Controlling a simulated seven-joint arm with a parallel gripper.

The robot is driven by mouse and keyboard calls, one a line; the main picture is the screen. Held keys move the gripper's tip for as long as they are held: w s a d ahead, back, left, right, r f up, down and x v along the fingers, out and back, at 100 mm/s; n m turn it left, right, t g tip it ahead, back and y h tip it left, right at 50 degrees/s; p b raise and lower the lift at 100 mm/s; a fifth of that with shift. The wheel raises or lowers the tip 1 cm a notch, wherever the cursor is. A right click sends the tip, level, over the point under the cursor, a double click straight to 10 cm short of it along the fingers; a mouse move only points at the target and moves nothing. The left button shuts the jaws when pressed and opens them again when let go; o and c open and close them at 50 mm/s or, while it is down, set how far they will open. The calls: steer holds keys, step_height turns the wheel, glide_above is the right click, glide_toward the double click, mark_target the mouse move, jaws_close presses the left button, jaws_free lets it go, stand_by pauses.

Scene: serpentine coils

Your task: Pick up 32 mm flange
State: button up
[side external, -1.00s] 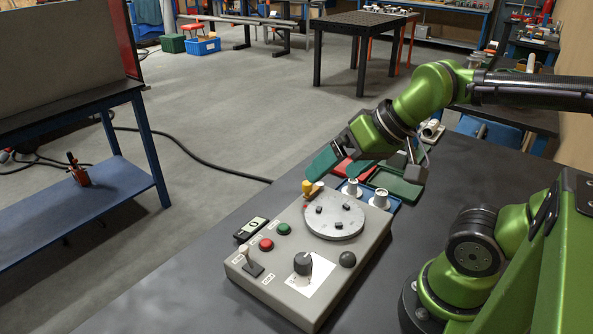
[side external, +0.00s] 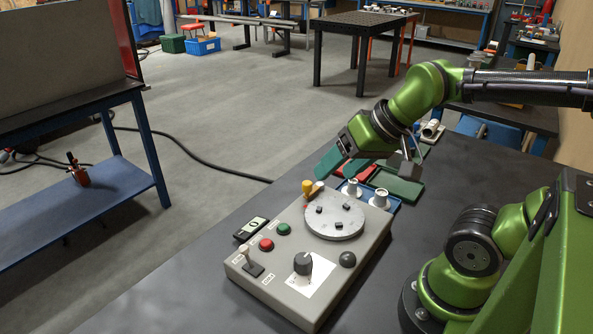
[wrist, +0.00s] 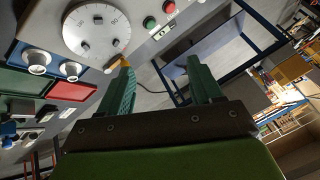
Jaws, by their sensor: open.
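Two pale, stepped metal flanges stand upright on a blue tray (side external: 393,207) behind the control box, one on the left (side external: 351,188) and one on the right (side external: 380,198). I cannot tell which is the 32 mm one. Both also show at the upper left of the wrist view, the larger-looking one (wrist: 36,60) and the smaller-looking one (wrist: 70,70). My gripper (side external: 342,168) is open and empty, above and behind the flanges in the side view. In the wrist view its green fingers (wrist: 160,75) are wide apart, with the flanges to their left.
The grey control box (side external: 330,270) carries a round dial plate (side external: 334,217), buttons, a knob and a lever. A yellow-topped part (side external: 308,187) stands at its back corner. A red tray (wrist: 70,91) and a green tray (side external: 398,189) lie beyond the blue one.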

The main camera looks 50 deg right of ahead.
steer(key=w+d+f+m+g+h, duration=0.1)
steer(key=w+d+f+g, duration=0.1)
steer(key=d, duration=0.4)
steer(key=w+d+f+m+g+h, duration=0.1)
steer(key=d, duration=0.5)
steer(key=n+g, duration=0.4)
glide_toward(381, 192)
step_height(381, 192, down, 5)
steer(key=shift+w+d+f, duration=0.1)
steer(key=shift+f, duration=0.15)
steer(key=f, duration=0.5)
steer(key=shift+s+d, duration=0.15)
steer(key=shift+s, duration=0.1)
jaws_close()
